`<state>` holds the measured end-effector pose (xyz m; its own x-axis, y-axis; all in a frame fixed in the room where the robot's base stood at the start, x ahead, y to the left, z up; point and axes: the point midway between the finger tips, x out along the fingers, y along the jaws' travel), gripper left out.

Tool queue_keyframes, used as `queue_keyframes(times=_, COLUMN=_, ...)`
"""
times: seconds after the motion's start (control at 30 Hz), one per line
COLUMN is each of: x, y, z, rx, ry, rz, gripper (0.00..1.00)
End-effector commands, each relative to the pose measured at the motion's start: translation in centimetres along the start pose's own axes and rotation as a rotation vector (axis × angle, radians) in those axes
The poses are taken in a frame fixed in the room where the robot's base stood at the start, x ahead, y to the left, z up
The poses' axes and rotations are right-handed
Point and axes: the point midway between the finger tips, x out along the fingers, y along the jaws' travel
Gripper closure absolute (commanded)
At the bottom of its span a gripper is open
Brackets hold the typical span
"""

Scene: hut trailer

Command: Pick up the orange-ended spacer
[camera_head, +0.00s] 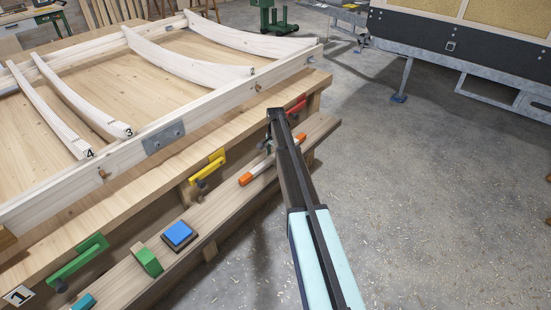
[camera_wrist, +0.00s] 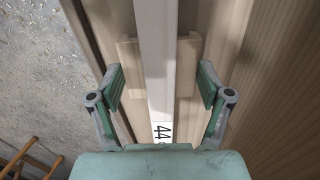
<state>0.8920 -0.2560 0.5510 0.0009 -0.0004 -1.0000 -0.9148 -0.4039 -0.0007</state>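The orange-ended spacer (camera_head: 261,169) lies on the lower shelf along the front of the workbench in the head view. It has a pale middle and orange ends; my dark and teal arm crosses in front of part of it. In the wrist view my gripper (camera_wrist: 162,88) is open, its two green-padded fingers spread wide. A pale bar (camera_wrist: 156,45) runs between the fingers and carries a label reading "44". No orange shows on it there, so I cannot tell whether it is the spacer. I see no contact between fingers and bar. The fingers are not distinguishable in the head view.
Yellow (camera_head: 207,167), green (camera_head: 78,262) and red (camera_head: 296,106) clamps sit along the bench front. A blue-topped block (camera_head: 178,234) and a green block (camera_head: 147,260) are on the shelf. A white wooden frame (camera_head: 217,107) lies on the bench. Concrete floor (camera_head: 430,190) is clear to the right.

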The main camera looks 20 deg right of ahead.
Motion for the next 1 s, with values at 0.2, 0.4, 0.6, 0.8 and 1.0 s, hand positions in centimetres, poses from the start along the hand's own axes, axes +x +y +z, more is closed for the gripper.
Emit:
queue_keyframes(times=0.2, x=0.1, y=0.0, z=0.0, rx=0.000, ry=-0.001, rz=0.000, gripper=0.85)
queue_keyframes(times=0.4, x=0.0, y=0.0, z=0.0, rx=0.000, ry=-0.001, rz=0.000, gripper=0.85)
queue_keyframes(times=0.6, x=-1.1, y=0.0, z=0.0, rx=0.000, ry=0.000, rz=-0.001, gripper=0.85)
queue_keyframes(times=0.8, x=-4.0, y=0.0, z=0.0, rx=0.000, ry=0.001, rz=-0.001, gripper=0.85)
queue_keyframes(times=1.0, x=-9.0, y=0.0, z=0.0, rx=0.000, ry=0.002, rz=-0.002, gripper=0.85)
